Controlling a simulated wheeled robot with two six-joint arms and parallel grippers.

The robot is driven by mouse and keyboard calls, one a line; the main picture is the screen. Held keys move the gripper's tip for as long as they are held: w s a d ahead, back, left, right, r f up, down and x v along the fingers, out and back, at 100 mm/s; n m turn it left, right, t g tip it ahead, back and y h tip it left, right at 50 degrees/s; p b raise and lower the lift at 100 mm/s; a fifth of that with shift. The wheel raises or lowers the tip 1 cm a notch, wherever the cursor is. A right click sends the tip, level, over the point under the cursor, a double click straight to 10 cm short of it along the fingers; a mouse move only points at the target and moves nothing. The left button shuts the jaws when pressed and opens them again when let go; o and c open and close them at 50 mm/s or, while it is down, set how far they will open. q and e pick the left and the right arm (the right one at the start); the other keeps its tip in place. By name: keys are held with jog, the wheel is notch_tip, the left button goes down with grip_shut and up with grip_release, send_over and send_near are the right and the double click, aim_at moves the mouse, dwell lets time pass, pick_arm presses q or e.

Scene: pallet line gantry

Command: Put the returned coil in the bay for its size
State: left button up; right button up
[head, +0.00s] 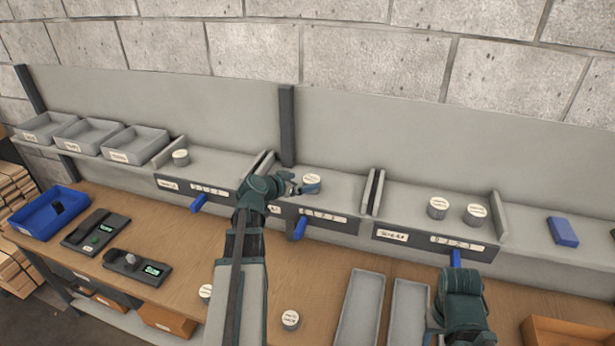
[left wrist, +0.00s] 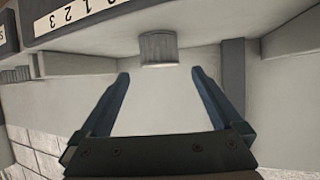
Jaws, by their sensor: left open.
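A grey ribbed coil with a white labelled top (head: 311,181) stands in the middle bay (head: 340,187) of the shelf; it also shows in the left wrist view (left wrist: 158,50). My left gripper (head: 297,189) is open right beside it, and in the left wrist view the coil is just beyond the spread fingertips, not between them. One coil (head: 180,157) stands in the left bay (head: 215,165); two coils (head: 437,207) (head: 475,214) stand in the right bay (head: 410,193). Two more coils (head: 206,292) (head: 290,320) are on the bench. My right gripper is at the lower right (head: 437,328), its fingers unclear.
Upright dividers (head: 375,192) separate the bays; blue tabs (head: 300,227) stick out below. Two long grey trays (head: 361,305) lie on the bench front. A blue bin (head: 47,212) and two devices (head: 137,266) stand left. A blue block (head: 562,231) lies on the shelf right.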

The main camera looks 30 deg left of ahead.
pick_arm(q)
jog(key=p+v, duration=0.2)
jog(key=v, duration=0.5)
jog(key=s+d+f+m+g+h, duration=0.15)
jog(key=d+f+g, duration=0.25)
jog(key=d, duration=0.9)
jog(key=s+d+f+m+g+h, duration=0.1)
jog(key=d+f+g+h, duration=0.2)
jog(key=d, duration=0.9)
jog(key=s+d+f+g+y, duration=0.2)
jog(key=s+d+g+y, duration=0.1)
jog(key=s+d, duration=0.3)
jog(key=s+d+f+g+y, duration=0.3)
jog(key=s+d+y, duration=0.1)
jog(key=s+d, duration=0.3)
jog(key=shift+s+d, duration=0.15)
jog(key=shift+d, duration=0.1)
jog(key=shift+f, duration=0.1)
